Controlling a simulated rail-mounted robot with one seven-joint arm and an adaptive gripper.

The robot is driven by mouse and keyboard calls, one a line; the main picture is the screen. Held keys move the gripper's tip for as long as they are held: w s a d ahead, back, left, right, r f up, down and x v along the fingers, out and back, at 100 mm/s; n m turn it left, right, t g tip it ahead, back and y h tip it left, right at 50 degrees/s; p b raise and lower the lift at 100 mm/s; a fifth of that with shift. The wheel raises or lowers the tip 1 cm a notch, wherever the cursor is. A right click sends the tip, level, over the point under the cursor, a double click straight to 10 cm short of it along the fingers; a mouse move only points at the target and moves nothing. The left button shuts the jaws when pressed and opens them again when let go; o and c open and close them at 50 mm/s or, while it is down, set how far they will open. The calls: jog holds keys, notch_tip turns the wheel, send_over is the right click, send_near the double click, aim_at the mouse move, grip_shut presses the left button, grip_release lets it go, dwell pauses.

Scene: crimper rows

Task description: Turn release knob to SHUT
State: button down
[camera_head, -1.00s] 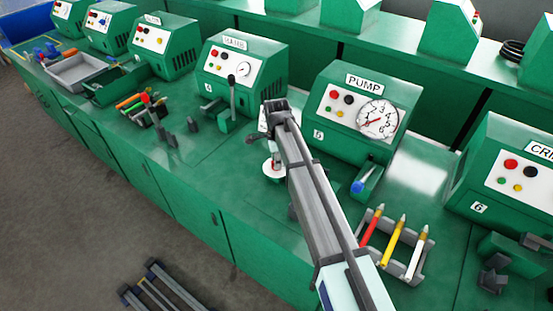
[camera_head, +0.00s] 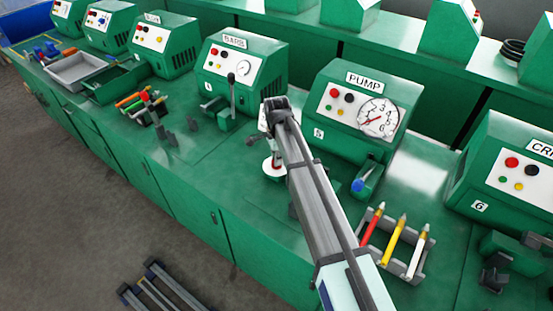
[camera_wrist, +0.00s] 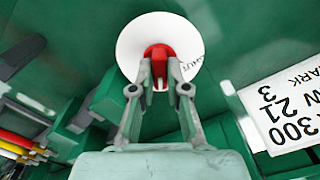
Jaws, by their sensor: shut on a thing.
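The release knob (camera_wrist: 158,54) is red and sits on a round white dial (camera_wrist: 132,42) in the wrist view. The word SHUT shows, partly hidden, on the dial's right side. My gripper (camera_wrist: 160,78) is shut on the red knob, with one finger on each side. The fingers cover the knob's lower part. In the head view my gripper (camera_head: 276,150) is at the white dial (camera_head: 272,171), left of the green PUMP unit (camera_head: 345,136). Little of the red knob shows there.
The PUMP gauge (camera_head: 378,117) faces front. A blue-tipped handle (camera_head: 358,186) is right of my arm. A rack (camera_head: 392,252) with red, yellow and white pens stands nearer. A unit with an upright black lever (camera_head: 232,90) is to the left. A white printed card (camera_wrist: 285,105) is near the dial.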

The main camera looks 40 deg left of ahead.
jog(key=n+b, duration=0.1)
jog(key=n, duration=0.3)
jog(key=shift+f+n, duration=0.1)
jog(key=shift+n, duration=0.2)
jog(key=n, duration=0.3)
jog(key=shift+n+b, duration=0.3)
jog(key=shift+b, duration=0.05)
jog(key=n, duration=0.3)
jog(key=shift+n, duration=0.3)
jog(key=shift+n+b, duration=0.45)
jog(key=shift+n, duration=1.55)
jog(key=c, duration=1.2)
grip_release()
jog(key=shift+o, duration=0.2)
